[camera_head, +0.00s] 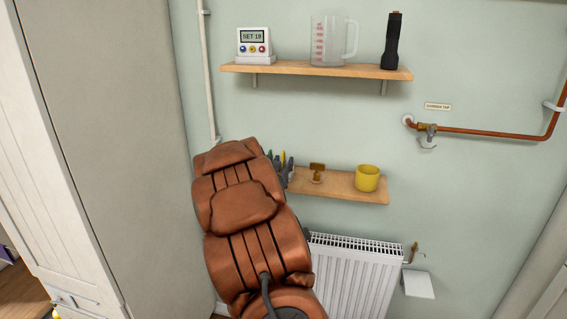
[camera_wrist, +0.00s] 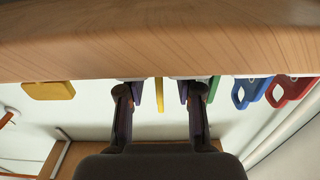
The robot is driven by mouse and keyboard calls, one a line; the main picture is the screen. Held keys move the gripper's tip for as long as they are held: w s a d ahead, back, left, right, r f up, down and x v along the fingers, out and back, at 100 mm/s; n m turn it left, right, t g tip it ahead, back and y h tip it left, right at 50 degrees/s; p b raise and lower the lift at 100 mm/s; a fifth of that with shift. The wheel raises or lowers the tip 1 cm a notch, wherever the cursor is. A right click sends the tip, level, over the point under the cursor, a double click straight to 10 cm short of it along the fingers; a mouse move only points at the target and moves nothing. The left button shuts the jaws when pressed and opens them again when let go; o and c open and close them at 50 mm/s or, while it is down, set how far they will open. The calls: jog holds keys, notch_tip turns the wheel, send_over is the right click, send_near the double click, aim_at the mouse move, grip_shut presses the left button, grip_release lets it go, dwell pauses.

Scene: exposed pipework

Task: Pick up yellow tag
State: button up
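A narrow yellow tag (camera_wrist: 159,95), seen edge-on, stands in the wrist view between the two fingers of my gripper (camera_wrist: 158,92). My gripper is open, with a visible gap on each side of the tag. My arm hides part of that end and the gripper. In the wrist view, the shelf's wooden edge (camera_wrist: 160,40) crosses the top and hides one end of the tag.
Wrist view: blue (camera_wrist: 250,92) and red (camera_wrist: 290,90) tags are at right, a green piece (camera_wrist: 214,88) near the right finger, a yellow-brown object (camera_wrist: 48,90) at left. Head view: a brown fitting (camera_head: 317,172) and yellow mug (camera_head: 367,178) share the shelf; a radiator (camera_head: 357,275) is below.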

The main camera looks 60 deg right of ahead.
aim_at(283, 153)
jog(key=shift+w+d, duration=0.1)
jog(key=shift+d, duration=0.1)
grip_shut()
jog(key=shift+r, duration=0.1)
dwell(0.4)
jog(key=shift+r+b, duration=0.65)
jog(key=shift+r, duration=0.7)
jog(key=shift+a+r, duration=0.15)
jog(key=shift+r, duration=0.15)
jog(key=b+v, duration=0.1)
jog(key=v, duration=0.7)
jog(key=w+r+b+v, duration=0.1)
jog(key=b+v, duration=0.1)
jog(key=v, duration=0.5)
jog(key=shift+w+a+r, duration=0.2)
jog(key=shift+a+r, duration=0.1)
jog(key=shift+a, duration=0.35)
